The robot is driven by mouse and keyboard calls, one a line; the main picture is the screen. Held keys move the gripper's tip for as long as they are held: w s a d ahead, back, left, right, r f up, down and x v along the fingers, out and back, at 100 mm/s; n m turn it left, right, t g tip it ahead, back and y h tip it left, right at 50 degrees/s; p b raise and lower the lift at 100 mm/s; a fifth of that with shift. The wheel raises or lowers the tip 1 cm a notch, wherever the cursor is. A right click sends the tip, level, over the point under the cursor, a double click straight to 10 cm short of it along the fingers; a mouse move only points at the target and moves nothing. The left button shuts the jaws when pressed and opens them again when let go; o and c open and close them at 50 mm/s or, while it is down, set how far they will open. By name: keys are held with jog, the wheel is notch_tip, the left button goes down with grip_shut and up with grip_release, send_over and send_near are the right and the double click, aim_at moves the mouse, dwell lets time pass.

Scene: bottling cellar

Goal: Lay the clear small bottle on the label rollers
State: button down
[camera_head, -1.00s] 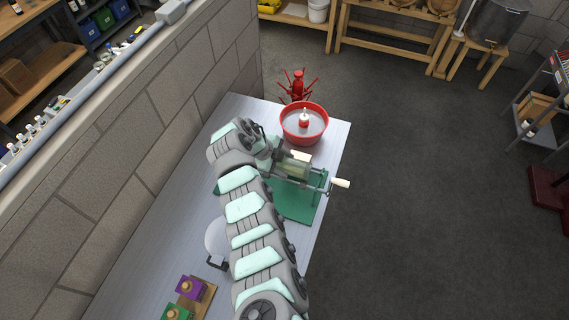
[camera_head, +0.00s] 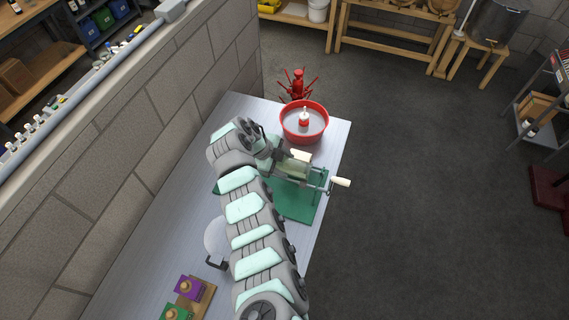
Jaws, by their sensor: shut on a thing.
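The green labelling machine (camera_head: 297,206) stands on the bench, with a pale crank handle (camera_head: 341,182) on its right. A pale, see-through cylinder, which looks like the clear small bottle (camera_head: 292,171), lies on its side at the machine's rollers. I cannot tell whether it rests on them or hangs just above. My gripper (camera_head: 276,158) is at the left end of this cylinder, shut on it as far as I can see. The fingertips are small and partly hidden by my own wrist, and most of the rollers are covered.
A red tub (camera_head: 304,122) with a small red-and-white item stands just behind the machine, with a red stand (camera_head: 297,84) beyond it. A wooden block with purple and green pieces (camera_head: 189,288) lies at the front left. A block wall (camera_head: 150,165) runs along the left.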

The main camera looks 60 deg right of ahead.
jog(key=shift+c, duration=2.3)
grip_release()
notch_tip(320, 180, up, 20)
jog(key=b, duration=0.3)
